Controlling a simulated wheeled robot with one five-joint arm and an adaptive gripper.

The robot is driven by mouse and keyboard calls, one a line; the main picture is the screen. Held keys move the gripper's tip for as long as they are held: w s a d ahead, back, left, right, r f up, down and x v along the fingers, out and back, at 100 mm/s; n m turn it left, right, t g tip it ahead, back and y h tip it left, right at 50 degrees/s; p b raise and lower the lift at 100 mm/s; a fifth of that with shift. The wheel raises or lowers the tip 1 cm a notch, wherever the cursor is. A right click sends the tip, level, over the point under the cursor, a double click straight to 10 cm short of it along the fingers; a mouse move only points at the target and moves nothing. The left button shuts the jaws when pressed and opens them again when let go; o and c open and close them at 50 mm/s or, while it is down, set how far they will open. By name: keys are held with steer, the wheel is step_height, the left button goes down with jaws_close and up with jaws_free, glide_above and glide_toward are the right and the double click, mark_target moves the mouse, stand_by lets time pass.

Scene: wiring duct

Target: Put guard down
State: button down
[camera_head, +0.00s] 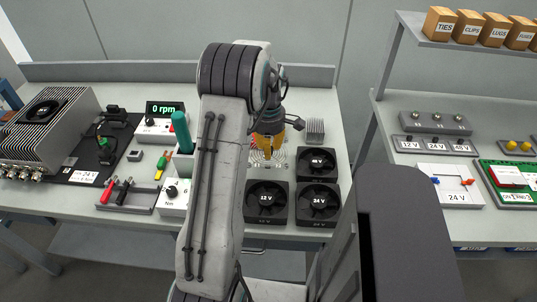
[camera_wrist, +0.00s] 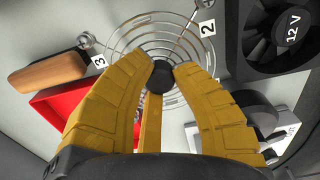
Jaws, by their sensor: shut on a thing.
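The guard (camera_wrist: 160,43) is a round set of thin wire rings with a dark hub, beneath my fingers in the wrist view. My gripper (camera_wrist: 161,72) has yellow fingers shut on the black hub at the guard's middle. In the head view my gripper (camera_head: 268,150) points down over the bench, and part of the guard (camera_head: 257,158) shows below it, mostly hidden by my arm. Tags marked 2 (camera_wrist: 208,28) and 3 (camera_wrist: 99,62) lie by the guard's rim. I cannot tell whether the guard touches the surface beneath.
A 12 V fan (camera_head: 266,201), a 24 V fan (camera_head: 319,204) and another fan (camera_head: 317,162) stand close to the gripper's front and right. A finned heatsink (camera_head: 315,131) is behind right. A red tray (camera_wrist: 82,115) and a wooden handle (camera_wrist: 48,73) lie left in the wrist view.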

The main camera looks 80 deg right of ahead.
steer(key=shift+f+p, duration=0.45)
steer(key=shift+p, duration=0.2)
steer(key=shift+f+p, duration=0.3)
steer(key=shift+f, duration=1.25)
steer(key=shift+f, duration=0.2)
steer(key=c, duration=1.1)
jaws_free()
steer(key=shift+r, duration=0.1)
step_height(320, 180, up, 12)
steer(key=b, duration=0.4)
steer(key=shift+r, duration=0.15)
